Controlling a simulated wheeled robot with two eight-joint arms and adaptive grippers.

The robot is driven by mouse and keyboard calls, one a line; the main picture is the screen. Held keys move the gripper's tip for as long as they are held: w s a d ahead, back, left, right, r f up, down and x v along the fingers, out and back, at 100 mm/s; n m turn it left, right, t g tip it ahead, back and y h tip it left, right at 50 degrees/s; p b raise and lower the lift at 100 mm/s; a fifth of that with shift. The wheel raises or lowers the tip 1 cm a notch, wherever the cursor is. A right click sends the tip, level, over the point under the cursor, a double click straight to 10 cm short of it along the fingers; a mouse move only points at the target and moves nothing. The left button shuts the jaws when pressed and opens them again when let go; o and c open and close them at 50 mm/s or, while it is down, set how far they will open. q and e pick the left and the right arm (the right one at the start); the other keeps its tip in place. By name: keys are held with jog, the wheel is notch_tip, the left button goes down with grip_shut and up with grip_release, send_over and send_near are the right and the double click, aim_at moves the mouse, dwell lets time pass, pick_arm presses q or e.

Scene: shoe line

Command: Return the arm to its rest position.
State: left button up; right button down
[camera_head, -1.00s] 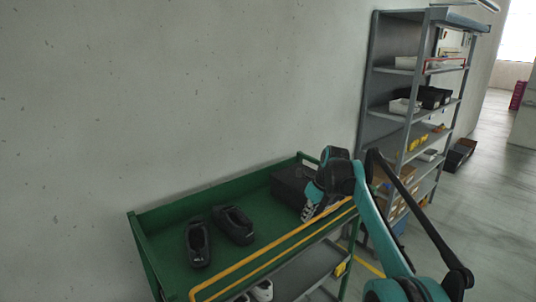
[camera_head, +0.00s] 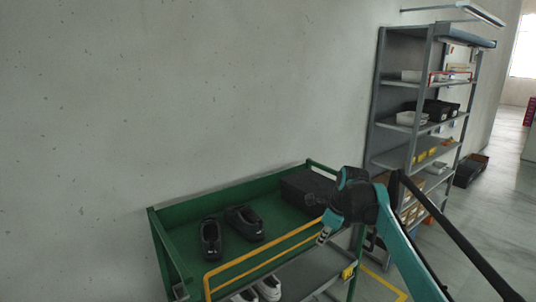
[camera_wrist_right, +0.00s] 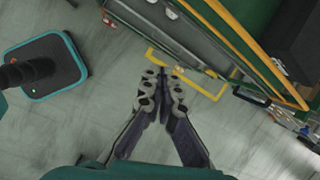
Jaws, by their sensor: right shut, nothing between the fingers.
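My right gripper (camera_head: 323,236) hangs in front of the green cart's yellow front rail, near its right end. In the right wrist view the right gripper (camera_wrist_right: 164,82) has its fingertips together with nothing between them, over the grey floor. The teal and black right arm (camera_head: 396,240) comes in from the lower right. My left gripper is in neither view.
A green cart (camera_head: 155,226) against the wall holds two black shoes (camera_head: 211,238) (camera_head: 244,223) and a black box (camera_head: 305,191). White shoes (camera_head: 268,288) stand on its lower shelf. A grey shelving rack (camera_head: 378,95) stands behind the arm. Floor is open at right.

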jog(key=s+d+f+n+t+h+b, duration=0.1)
jog(key=s+f+n+t+h+b, duration=0.1)
jog(key=s+f+n+b, duration=1.3)
jog(key=s+f+n, duration=0.4)
jog(key=s+f, duration=0.2)
jog(key=s, duration=0.3)
jog(key=s+f+n+t, duration=0.1)
jog(key=s+f+n, duration=0.4)
jog(key=s+f, duration=0.2)
jog(key=shift+s+d+f+b, duration=0.2)
jog(key=shift+s+b, duration=0.1)
jog(key=shift+s, duration=0.8)
